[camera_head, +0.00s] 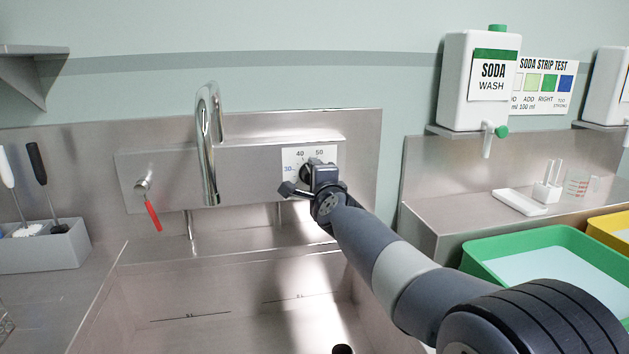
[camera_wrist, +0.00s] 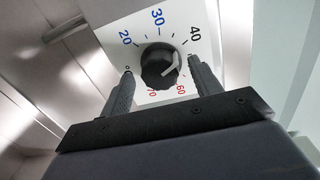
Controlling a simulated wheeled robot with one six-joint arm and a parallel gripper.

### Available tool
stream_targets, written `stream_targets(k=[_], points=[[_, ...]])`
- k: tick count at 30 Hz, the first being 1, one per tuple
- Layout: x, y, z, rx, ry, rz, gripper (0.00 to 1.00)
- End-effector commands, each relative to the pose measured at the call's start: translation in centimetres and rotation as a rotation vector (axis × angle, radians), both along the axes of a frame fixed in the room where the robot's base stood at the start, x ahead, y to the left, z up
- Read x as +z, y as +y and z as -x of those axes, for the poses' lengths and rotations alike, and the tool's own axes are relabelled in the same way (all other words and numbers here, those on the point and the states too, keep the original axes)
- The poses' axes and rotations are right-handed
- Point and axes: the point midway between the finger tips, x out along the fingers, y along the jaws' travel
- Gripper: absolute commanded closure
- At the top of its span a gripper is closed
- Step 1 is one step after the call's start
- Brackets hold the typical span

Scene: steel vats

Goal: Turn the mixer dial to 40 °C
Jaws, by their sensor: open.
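The mixer dial is a round black knob (camera_wrist: 159,68) on a white scale plate (camera_wrist: 183,22), seen in the wrist view. Blue 20 and 30, black 40 and red 60 and 70 are readable around it; 50 is hidden there. A pale pointer mark lies on the right side of the knob's face; I cannot read its exact value. My gripper (camera_wrist: 161,70) is open, one finger on each side of the knob, with small gaps showing. In the head view the plate (camera_head: 326,153) shows 30, 40 and 50, and my gripper (camera_head: 306,181) covers much of the dial.
A curved steel tap (camera_head: 208,140) and a red-handled valve (camera_head: 152,214) are left of the dial on the steel panel. The steel vat (camera_head: 220,310) lies below. A green tray (camera_head: 555,235) and a soda wash container (camera_head: 480,105) are at the right.

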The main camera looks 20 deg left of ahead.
Motion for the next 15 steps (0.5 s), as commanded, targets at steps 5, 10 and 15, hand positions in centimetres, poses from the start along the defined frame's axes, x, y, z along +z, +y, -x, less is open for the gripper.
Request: stream_targets(k=[5, 10, 15], points=[[0.0, -0.2, 0.4, 0.000, -0.001, -0.001, 0.40], [0.0, -1.2, 2.0, 0.000, -0.002, -0.001, 0.40], [0.3, -2.8, 4.5, 0.001, -0.003, -0.002, 0.40]])
